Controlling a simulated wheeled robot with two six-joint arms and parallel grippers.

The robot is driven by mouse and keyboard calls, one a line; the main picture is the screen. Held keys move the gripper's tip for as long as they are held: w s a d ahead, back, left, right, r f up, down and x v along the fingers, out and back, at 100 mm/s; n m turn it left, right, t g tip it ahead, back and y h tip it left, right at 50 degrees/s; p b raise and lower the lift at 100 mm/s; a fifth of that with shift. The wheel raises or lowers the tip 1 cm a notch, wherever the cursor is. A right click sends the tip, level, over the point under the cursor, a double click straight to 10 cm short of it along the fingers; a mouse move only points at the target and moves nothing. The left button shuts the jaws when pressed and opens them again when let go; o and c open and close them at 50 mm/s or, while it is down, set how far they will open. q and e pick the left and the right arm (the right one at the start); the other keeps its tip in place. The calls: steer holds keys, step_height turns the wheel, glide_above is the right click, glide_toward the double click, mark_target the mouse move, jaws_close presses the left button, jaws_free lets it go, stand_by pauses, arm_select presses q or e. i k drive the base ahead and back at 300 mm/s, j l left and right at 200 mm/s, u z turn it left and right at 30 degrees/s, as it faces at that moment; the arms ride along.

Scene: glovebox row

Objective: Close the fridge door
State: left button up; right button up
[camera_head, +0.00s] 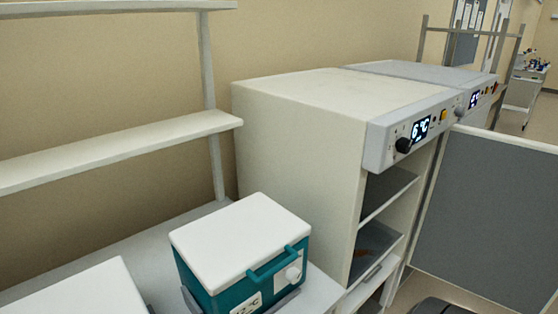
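The fridge (300,140) is a cream-white cabinet against the back wall, with a grey control strip (385,146) and a lit temperature display on its upper front edge. Its front is open, and inner shelves (386,190) show below the strip. The fridge door (485,210) appears to be the large grey panel with a pale top edge at the right. It stands swung out from the far side of the opening, well away from the near side. Its lower and right parts run out of view. Neither of my grippers can be made out.
A teal cooler box (225,296) with a white lid stands on a white bench left of the fridge. Another white lid (80,290) is at bottom left. A second similar unit (425,75) adjoins the fridge. Wall shelves (110,150) are at left; a distant cart (525,85) is at right.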

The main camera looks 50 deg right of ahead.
mark_target(487, 228)
steer(key=k+l, duration=0.25)
steer(key=l, duration=0.3)
steer(key=k+l+u, duration=0.15)
steer(key=l, duration=0.45)
steer(key=k+l, duration=0.35)
steer(key=l, duration=0.15)
steer(key=k+l+u, duration=0.1)
steer(key=k+l, duration=0.15)
steer(key=l, duration=0.3)
steer(key=k+l+u, duration=0.1)
steer(key=k+l, duration=0.15)
steer(key=l, duration=0.25)
steer(key=k+l, duration=0.3)
steer(key=l, duration=0.2)
steer(key=k+l+u, duration=0.1)
steer(key=k+l, duration=0.2)
steer(key=l, duration=0.2)
steer(key=k+l, duration=0.15)
steer(key=l, duration=0.25)
steer(key=k+l+u, duration=0.1)
steer(key=l, duration=0.25)
steer(key=k+l+u, duration=0.1)
steer(key=l, duration=0.3)
steer(key=k+l, duration=0.2)
steer(key=l, duration=0.15)
steer(key=k+l+u, duration=0.1)
steer(key=l, duration=0.25)
steer(key=k+l, duration=0.2)
steer(key=l, duration=0.15)
steer(key=l+u, duration=0.05)
